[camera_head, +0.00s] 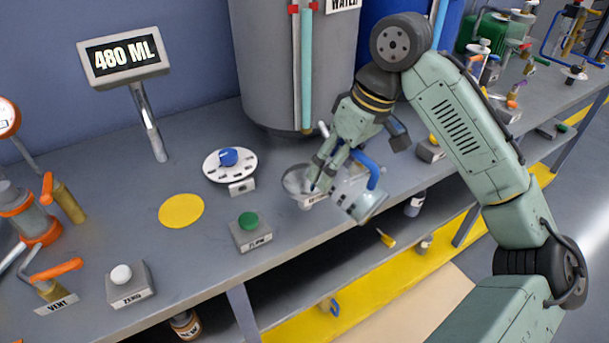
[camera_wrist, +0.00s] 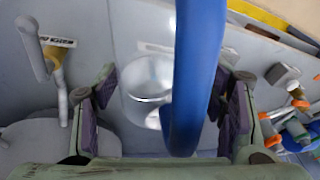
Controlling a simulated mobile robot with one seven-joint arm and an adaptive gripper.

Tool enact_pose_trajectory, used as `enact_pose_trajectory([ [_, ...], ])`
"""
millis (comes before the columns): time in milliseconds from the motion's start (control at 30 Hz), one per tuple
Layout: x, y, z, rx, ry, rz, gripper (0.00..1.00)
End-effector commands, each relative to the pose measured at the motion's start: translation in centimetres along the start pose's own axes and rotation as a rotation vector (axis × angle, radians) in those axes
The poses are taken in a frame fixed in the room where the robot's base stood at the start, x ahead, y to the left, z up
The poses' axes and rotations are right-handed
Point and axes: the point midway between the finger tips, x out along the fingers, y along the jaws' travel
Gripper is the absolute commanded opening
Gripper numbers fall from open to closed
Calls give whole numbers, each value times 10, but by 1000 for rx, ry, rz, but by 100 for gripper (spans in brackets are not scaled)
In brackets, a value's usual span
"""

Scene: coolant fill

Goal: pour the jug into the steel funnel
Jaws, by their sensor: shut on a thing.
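My gripper (camera_head: 326,170) is shut on the blue handle of the jug (camera_head: 364,203). The jug is a pale, clear vessel, held tilted above the bench's front edge. Its handle crosses the middle of the wrist view (camera_wrist: 200,80), between the dark finger pads. The steel funnel (camera_head: 296,181) is a round, shiny bowl on the bench, just left of the jug and partly hidden by my gripper. A round, shiny bowl that looks like the funnel shows in the wrist view (camera_wrist: 148,78). I cannot see any stream of liquid, or the level in the jug.
A display (camera_head: 124,54) reads 480 ML. A white dial with a blue knob (camera_head: 229,160), a green button (camera_head: 249,222), a yellow disc (camera_head: 181,211) and a white button (camera_head: 122,275) are on the bench. A grey tank (camera_head: 270,70) marked WATER stands behind the funnel.

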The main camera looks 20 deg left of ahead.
Motion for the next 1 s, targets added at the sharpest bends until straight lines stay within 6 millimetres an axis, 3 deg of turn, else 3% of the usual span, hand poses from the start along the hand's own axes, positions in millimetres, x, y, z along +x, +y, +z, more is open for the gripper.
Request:
enact_pose_trajectory([
  [1000, -3, 2, -12, 16, -98, 1, 10],
])
